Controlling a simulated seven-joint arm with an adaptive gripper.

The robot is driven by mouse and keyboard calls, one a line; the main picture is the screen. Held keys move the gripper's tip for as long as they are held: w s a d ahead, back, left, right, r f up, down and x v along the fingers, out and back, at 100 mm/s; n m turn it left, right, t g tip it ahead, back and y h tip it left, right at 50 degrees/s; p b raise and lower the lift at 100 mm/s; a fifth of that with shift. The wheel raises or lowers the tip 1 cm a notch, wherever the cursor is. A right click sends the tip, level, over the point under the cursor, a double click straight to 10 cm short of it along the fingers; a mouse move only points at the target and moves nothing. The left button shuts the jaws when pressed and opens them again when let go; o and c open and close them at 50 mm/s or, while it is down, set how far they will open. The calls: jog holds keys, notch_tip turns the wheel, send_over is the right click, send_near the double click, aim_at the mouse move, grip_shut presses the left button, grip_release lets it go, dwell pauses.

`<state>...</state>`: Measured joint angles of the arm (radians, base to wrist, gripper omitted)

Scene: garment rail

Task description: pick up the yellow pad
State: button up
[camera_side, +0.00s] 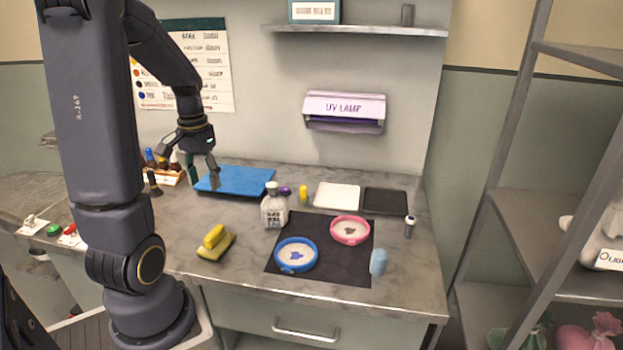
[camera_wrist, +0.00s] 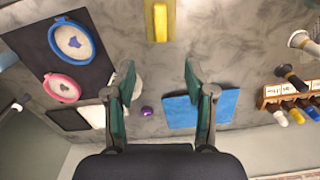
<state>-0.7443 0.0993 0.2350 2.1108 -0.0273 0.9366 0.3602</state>
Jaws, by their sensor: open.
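The yellow pad (camera_side: 215,239) lies on the grey counter at the front left, a bright yellow block on a darker yellow base. In the wrist view the yellow pad (camera_wrist: 160,20) is at the top centre, cut off by the frame edge. My gripper (camera_side: 203,178) is above the back left of the counter, near the blue mat, behind and higher than the pad. In the wrist view my gripper (camera_wrist: 160,78) has its two green-lined fingers spread apart with nothing between them. The pad lies beyond the fingertips, not touched.
A blue mat (camera_side: 236,181) and a rack of small bottles (camera_side: 172,176) are at the back left. A clear bottle (camera_side: 274,208) stands right of the pad. A black mat (camera_side: 335,271) holds blue and pink rings. The counter around the pad is bare.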

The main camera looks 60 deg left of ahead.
aim_at(214, 232)
notch_tip(214, 232, down, 16)
jog(key=shift+s+f, duration=0.1)
jog(key=shift+f, duration=0.15)
dwell(0.3)
jog(key=shift+c, duration=0.4)
grip_shut()
